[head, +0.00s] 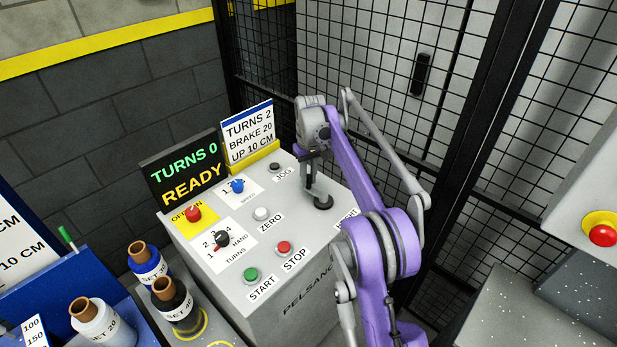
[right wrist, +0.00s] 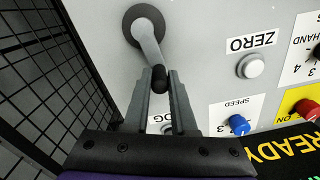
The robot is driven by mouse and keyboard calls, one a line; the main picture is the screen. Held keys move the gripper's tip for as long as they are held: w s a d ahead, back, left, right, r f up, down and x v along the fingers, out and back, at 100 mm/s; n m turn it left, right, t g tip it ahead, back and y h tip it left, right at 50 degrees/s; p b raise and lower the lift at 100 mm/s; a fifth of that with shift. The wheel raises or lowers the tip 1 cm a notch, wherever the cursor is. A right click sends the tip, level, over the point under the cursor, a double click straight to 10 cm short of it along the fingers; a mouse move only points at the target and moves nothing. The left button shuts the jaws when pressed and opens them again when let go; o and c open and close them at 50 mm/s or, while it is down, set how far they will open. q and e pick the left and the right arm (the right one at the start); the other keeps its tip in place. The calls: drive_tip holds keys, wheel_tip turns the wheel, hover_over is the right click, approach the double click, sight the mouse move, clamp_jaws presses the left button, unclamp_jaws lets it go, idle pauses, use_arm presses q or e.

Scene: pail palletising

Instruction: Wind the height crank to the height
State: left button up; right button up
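The height crank (right wrist: 150,45) is a grey arm on a dark round hub (head: 323,202) at the far right of the grey control panel. Its black knob (right wrist: 159,79) is at the arm's free end. My right gripper (right wrist: 160,85) has its two fingers on either side of the knob, which fills the gap at the tips. In the head view the right gripper (head: 313,168) is above the hub and partly hides the crank. A dark display (head: 183,172) reads TURNS 0, READY. A card (head: 248,132) reads TURNS 2, BRAKE 20, UP 10 CM. My left gripper is out of view.
The panel carries a red switch (head: 193,214), a blue speed knob (head: 237,186), a black turns knob (head: 222,239), and ZERO (head: 261,214), START (head: 251,275) and STOP (head: 284,248) buttons. A black mesh fence (head: 400,100) rises close behind my right arm.

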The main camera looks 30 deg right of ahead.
clamp_jaws()
drive_tip(key=shift+w+d+r+m+p, duration=0.1)
drive_tip(key=shift+d+r+m+p, duration=0.15)
drive_tip(key=shift+m+p, duration=0.35)
drive_tip(key=shift+w+d+f, duration=0.1)
drive_tip(key=shift+d+f, duration=0.05)
drive_tip(key=shift+f, duration=0.1)
drive_tip(key=o, duration=0.6)
unclamp_jaws()
drive_tip(key=shift+r, duration=0.1)
